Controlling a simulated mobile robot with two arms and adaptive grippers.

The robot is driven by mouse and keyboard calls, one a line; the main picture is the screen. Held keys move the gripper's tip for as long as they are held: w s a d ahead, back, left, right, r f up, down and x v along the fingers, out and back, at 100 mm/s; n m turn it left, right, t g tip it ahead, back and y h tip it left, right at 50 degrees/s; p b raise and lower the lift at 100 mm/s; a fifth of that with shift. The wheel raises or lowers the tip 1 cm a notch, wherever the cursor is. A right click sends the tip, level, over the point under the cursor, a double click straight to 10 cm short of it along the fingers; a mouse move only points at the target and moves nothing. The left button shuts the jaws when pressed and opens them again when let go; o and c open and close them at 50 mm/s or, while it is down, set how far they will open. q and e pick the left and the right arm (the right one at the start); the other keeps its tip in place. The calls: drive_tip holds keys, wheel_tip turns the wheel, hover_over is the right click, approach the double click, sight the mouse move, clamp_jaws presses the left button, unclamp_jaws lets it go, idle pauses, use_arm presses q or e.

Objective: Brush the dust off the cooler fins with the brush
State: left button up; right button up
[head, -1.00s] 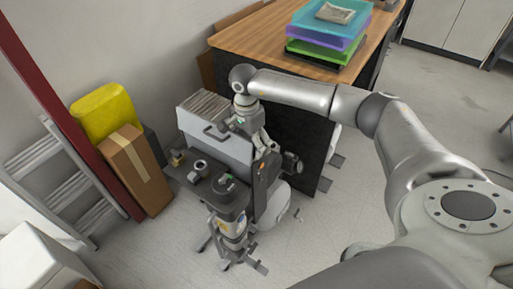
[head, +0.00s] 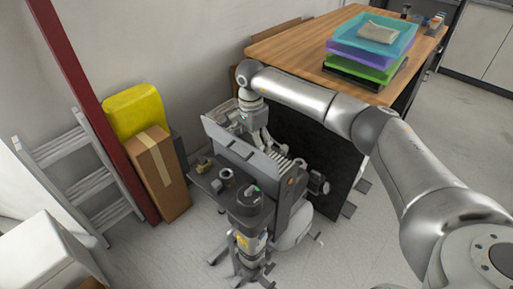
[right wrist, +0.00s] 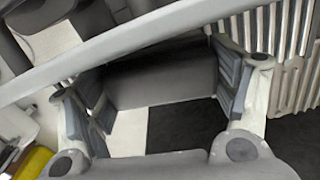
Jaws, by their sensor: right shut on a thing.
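The compressor unit (head: 242,205) stands on the floor in the middle of the head view. Its cooler fins (head: 276,160) show as pale ribs behind a grey panel (head: 235,148); they also show at the upper right of the right wrist view (right wrist: 292,55). My right gripper (head: 262,145) points down behind the panel, close beside the fins. In the right wrist view its fingers are shut on a grey block, which I take for the brush (right wrist: 165,80). Its bristles are not visible, and I cannot tell whether it touches the fins.
A wooden table (head: 295,47) with stacked trays (head: 368,45) stands behind. A cardboard box (head: 158,172), a yellow container (head: 138,110), a ladder (head: 75,160) and a red post (head: 85,100) are at the left. Floor at the right is clear.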

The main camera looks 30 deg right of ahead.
sight(239, 135)
drive_tip(key=shift+f, duration=0.3)
drive_tip(key=shift+w+a+b, duration=0.3)
drive_tip(key=shift+w+b, duration=0.4)
drive_tip(key=shift+w, duration=0.1)
drive_tip(key=shift+w+a+b, duration=0.25)
drive_tip(key=shift+w+b, duration=0.15)
drive_tip(key=shift+w, duration=0.3)
drive_tip(key=shift+w+r, duration=0.1)
drive_tip(key=shift+w, duration=0.15)
drive_tip(key=shift+w+a+b, duration=0.4)
drive_tip(key=shift+w+b, duration=0.35)
drive_tip(key=shift+w, duration=0.05)
drive_tip(key=shift+w+a+b, duration=0.25)
drive_tip(key=shift+w+b, duration=0.1)
drive_tip(key=shift+w, duration=0.25)
drive_tip(key=shift+w+a+r, duration=0.1)
drive_tip(key=shift+w+r, duration=0.1)
drive_tip(key=shift+w, duration=0.15)
use_arm(q)
drive_tip(key=f, duration=0.1)
drive_tip(key=w+f, duration=0.2)
drive_tip(key=f, duration=0.1)
drive_tip(key=shift+w, duration=0.25)
drive_tip(key=shift+s, duration=0.1)
